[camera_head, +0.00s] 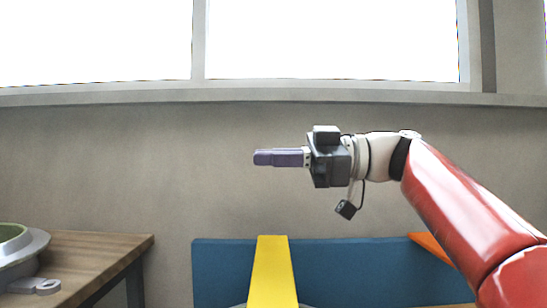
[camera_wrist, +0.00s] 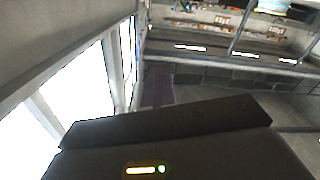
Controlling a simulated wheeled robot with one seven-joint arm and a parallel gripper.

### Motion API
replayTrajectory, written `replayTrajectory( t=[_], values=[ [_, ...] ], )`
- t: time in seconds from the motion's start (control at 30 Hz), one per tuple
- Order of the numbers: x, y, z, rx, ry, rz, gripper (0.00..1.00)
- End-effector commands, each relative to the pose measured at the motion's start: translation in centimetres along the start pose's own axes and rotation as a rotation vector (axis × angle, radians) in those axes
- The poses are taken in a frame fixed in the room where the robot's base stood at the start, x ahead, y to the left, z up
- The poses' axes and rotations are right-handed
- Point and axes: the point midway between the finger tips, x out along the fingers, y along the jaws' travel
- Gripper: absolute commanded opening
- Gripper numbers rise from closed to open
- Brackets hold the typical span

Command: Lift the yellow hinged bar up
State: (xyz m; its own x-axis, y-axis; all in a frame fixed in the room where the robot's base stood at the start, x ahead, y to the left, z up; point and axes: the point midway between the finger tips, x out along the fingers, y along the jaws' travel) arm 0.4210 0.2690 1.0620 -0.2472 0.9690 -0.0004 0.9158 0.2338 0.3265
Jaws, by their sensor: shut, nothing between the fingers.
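The yellow hinged bar (camera_head: 272,272) shows at the bottom middle of the head view, in front of a blue panel. Its far end is at the top, and its near end runs out of the frame, so its hinge is hidden. My gripper (camera_head: 257,157) is above the bar and apart from it, pointing left. Its purple fingers are shut with nothing between them. In the wrist view the fingers (camera_wrist: 157,88) show only partly behind a dark housing, and the bar is not seen there.
A wooden table (camera_head: 100,250) stands at the left with a grey and green round mould (camera_head: 22,250) on it. A blue panel (camera_head: 350,265) stands behind the bar, with an orange piece (camera_head: 432,246) at its right. A wall with bright windows (camera_head: 330,40) is behind. The space around my gripper is clear.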

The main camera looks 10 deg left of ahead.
Motion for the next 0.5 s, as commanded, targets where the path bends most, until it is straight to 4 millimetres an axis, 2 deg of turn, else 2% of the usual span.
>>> replayTrajectory(
  t=[0.4, 0.5],
  values=[
    [0.0, 0.0, 0.0, 0.0, 0.0, 0.0, 0.0],
    [0.0, 0.0, 0.0, 0.0, 0.0, 0.0, 0.12]
  ],
)
